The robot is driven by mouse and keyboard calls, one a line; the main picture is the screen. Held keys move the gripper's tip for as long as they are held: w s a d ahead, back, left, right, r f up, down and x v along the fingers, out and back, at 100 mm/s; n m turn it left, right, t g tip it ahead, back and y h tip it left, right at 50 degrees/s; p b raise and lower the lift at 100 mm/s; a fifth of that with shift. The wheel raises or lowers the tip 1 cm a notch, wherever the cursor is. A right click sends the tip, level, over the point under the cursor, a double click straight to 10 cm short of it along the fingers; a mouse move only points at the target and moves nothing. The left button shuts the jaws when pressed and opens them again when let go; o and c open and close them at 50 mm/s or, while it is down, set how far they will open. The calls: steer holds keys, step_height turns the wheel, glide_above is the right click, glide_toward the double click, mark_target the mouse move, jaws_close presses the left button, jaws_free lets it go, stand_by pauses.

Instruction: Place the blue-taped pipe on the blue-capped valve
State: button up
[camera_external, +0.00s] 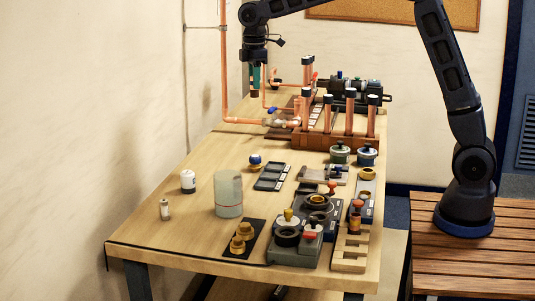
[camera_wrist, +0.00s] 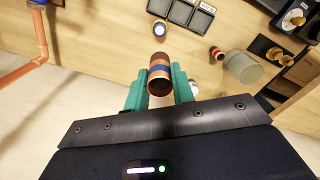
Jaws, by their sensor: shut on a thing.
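The blue-taped pipe (camera_wrist: 159,74) is a short copper-brown tube with a blue band. My gripper (camera_wrist: 160,90) has teal fingers, shut on the pipe from both sides. In the external view my gripper (camera_external: 255,86) hangs above the table's far left part, left of the copper manifold. The pipe there is small and mostly hidden by the fingers. A blue valve handle (camera_external: 272,110) shows on the low copper pipework just right of and below the gripper. I cannot tell for sure whether it is the blue-capped valve.
The manifold's upright copper pipes (camera_external: 350,108) with dark caps stand at the back right. A tall copper pipe (camera_external: 224,70) runs along the wall, left of the gripper. A clear cylinder (camera_external: 228,194), a white jar (camera_external: 188,181) and black trays (camera_external: 272,177) stand nearer. The left tabletop is mostly clear.

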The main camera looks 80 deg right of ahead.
step_height(320, 180, down, 20)
steer(key=shift+r, duration=0.1)
stand_by(0.5)
steer(key=o, duration=1)
